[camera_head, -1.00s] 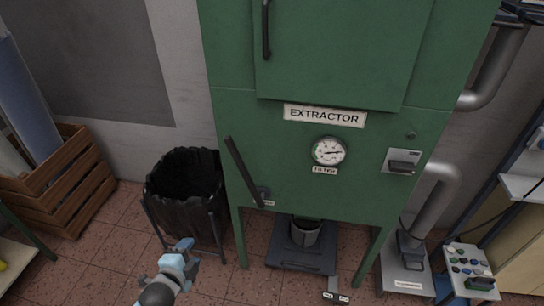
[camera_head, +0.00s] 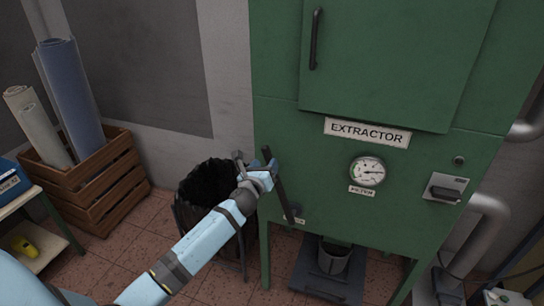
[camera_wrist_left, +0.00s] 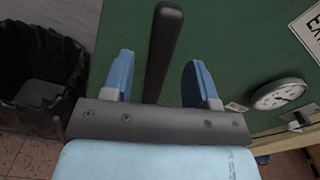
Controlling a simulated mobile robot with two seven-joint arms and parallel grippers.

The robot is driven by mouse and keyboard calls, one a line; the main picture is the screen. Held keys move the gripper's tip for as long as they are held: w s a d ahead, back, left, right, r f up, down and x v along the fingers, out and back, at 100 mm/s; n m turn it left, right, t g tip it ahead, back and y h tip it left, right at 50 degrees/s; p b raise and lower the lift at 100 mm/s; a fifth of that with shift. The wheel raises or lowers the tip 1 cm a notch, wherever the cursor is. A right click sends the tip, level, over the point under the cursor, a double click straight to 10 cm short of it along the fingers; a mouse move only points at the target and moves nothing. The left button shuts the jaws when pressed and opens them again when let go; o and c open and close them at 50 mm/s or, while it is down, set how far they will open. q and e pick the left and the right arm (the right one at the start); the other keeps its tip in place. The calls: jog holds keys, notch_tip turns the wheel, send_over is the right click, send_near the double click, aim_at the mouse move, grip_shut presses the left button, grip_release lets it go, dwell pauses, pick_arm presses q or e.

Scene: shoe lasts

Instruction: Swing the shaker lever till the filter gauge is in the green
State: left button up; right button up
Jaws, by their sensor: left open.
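The shaker lever (camera_head: 279,190) is a dark bar on the lower left front of the green extractor (camera_head: 290,120), tilted with its top to the left. The round filter gauge (camera_head: 367,171) is to its right, above a small label; I cannot read its needle against the colours for sure. My left gripper (camera_head: 262,166) is at the upper end of the lever. In the left wrist view the lever (camera_wrist_left: 162,50) stands between the two open blue fingers (camera_wrist_left: 162,85), with a gap on each side. My right gripper is out of view.
A black-lined bin (camera_head: 206,185) stands left of the extractor, close behind my left arm. A wooden crate (camera_head: 95,185) with rolls is further left. A grey bucket (camera_head: 333,259) sits under the extractor. A switch box (camera_head: 445,188) is on its right front.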

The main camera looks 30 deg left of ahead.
aim_at(271, 156)
pick_arm(q)
jog(key=x, duration=0.5)
jog(key=shift+w+a, duration=0.1)
jog(key=shift+w, duration=0.2)
grip_shut()
